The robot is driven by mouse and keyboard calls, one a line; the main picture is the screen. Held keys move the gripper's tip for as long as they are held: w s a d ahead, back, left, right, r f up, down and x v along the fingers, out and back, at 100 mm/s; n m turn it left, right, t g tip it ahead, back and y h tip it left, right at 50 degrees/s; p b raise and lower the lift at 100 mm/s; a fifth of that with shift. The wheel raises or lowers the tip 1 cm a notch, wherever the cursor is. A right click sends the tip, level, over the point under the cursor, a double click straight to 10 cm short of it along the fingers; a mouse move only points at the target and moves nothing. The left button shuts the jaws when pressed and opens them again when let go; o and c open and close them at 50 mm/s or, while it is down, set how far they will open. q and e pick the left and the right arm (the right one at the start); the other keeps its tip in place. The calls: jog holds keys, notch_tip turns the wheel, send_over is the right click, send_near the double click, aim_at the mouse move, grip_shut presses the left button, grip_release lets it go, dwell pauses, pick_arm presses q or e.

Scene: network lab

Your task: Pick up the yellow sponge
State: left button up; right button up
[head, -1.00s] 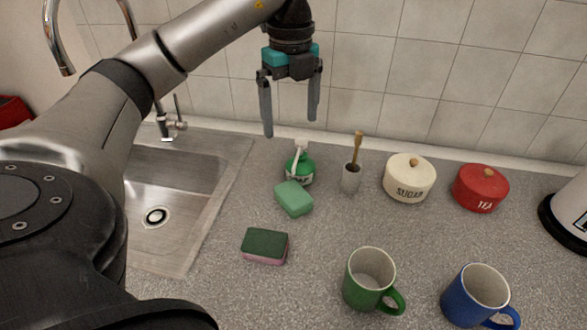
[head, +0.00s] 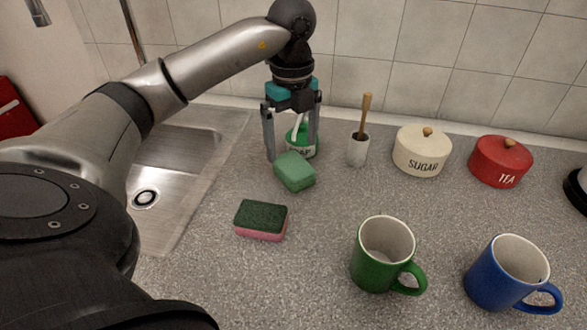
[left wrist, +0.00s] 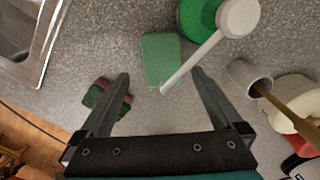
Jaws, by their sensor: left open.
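No sponge in view looks yellow. A plain light-green sponge (head: 295,171) lies on the counter in front of the soap bottle; it also shows in the left wrist view (left wrist: 161,58). A second sponge (head: 261,220), dark green on top and pink below, lies nearer and to the left; in the left wrist view it is partly behind a finger (left wrist: 98,93). My left gripper (head: 294,156) is open and empty, pointing down over the counter by the light-green sponge and soap bottle. In the left wrist view the light-green sponge shows between its fingers (left wrist: 161,76). My right gripper is not in view.
A green soap bottle (head: 303,147) with a white pump stands close behind the light-green sponge. A brush holder (head: 358,151), sugar jar (head: 421,157) and tea jar (head: 500,165) stand right. Green (head: 378,270) and blue (head: 497,285) mugs stand in front. The sink (head: 165,200) is left.

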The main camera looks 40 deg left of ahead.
aim_at(293, 164)
pick_arm(q)
jog(key=shift+f, duration=0.9)
notch_tip(293, 164, down, 5)
jog(key=shift+w+r+b, duration=0.1)
jog(key=shift+w+b, duration=0.05)
jog(key=shift+b, duration=0.65)
jog(key=c, duration=1.4)
jog(key=shift+r, duration=0.1)
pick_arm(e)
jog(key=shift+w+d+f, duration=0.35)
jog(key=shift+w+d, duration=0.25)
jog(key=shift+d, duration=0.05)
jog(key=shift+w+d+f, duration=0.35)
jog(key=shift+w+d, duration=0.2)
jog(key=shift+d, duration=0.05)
pick_arm(q)
jog(key=shift+r, duration=0.1)
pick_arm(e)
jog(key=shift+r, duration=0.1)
